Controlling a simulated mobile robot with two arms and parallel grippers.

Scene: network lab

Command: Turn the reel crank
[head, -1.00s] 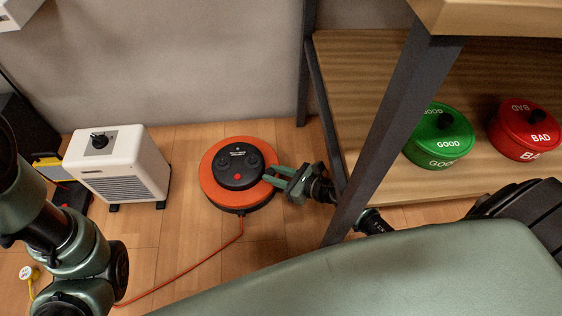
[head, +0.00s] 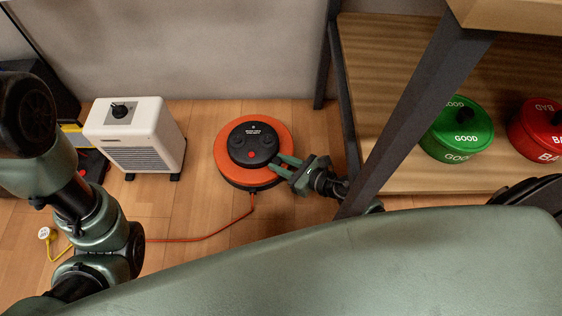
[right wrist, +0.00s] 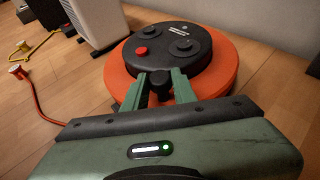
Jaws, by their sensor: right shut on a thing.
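The cable reel (head: 280,137) is a flat orange disc with a black top and a red button, on the wood floor. Its crank knob (right wrist: 160,84) is a small black peg near the rim of the black top, seen in the right wrist view. My right gripper (head: 278,163) reaches in from the right over the reel's lower right side. In the right wrist view its two green fingers (right wrist: 160,87) are shut on the knob, one on each side. The crank's arm is mostly hidden. My left arm stands at the left of the head view; its gripper does not show.
A white heater-like box (head: 145,140) stands left of the reel. An orange cord (head: 215,232) runs from the reel leftward. A shelf rack with a dark post (head: 415,105) is close on the right, holding a green pot (head: 460,138) and a red pot (head: 540,130). Floor around the reel is clear.

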